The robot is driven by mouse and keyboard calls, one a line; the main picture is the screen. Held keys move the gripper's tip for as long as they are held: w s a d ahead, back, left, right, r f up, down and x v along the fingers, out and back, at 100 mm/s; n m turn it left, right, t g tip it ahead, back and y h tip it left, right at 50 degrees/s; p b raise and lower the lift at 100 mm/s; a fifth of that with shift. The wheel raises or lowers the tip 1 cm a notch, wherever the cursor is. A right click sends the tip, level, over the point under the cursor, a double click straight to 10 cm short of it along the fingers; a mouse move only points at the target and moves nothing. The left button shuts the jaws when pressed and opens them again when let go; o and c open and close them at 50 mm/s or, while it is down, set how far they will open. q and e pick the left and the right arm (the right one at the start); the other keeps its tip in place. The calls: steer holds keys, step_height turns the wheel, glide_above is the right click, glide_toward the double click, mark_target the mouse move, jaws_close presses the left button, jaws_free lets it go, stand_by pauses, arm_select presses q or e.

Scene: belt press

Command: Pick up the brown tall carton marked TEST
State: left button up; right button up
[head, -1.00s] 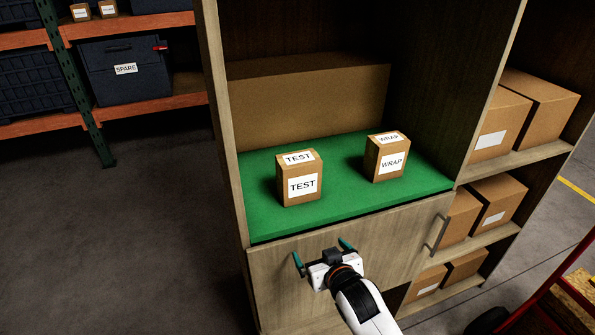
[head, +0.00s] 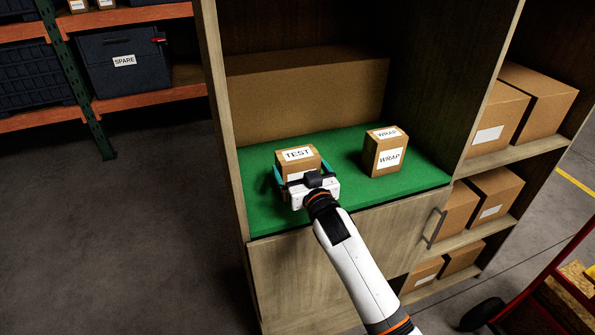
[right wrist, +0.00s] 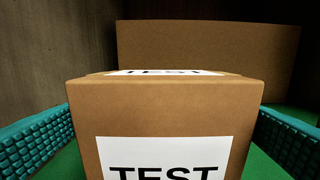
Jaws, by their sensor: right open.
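The brown tall carton marked TEST (head: 299,156) stands upright on the green mat, with white labels on its top and front. My right gripper (head: 303,178) is open in front of it, with one teal finger at each side of the carton. In the right wrist view the TEST carton (right wrist: 165,110) fills the middle. The fingers show at its left and right, with green mat visible in the gaps. The gripper hides most of the carton's front label in the head view. My left gripper is not in view.
A carton marked WRAP (head: 384,153) stands to the right on the same green mat (head: 345,202). A large brown box (head: 310,105) lies behind both. The cabinet's left side panel (head: 222,130) is close to the TEST carton.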

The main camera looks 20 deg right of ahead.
steer(key=w, duration=0.2)
steer(key=w+p, duration=0.1)
steer(key=w, duration=0.1)
steer(key=shift+w+f, duration=0.2)
steer(key=shift+w, duration=0.2)
steer(key=shift+r, duration=0.1)
steer(key=c, duration=0.9)
step_height(320, 180, up, 10)
steer(key=shift+b, duration=0.5)
steer(key=shift+c, duration=0.2)
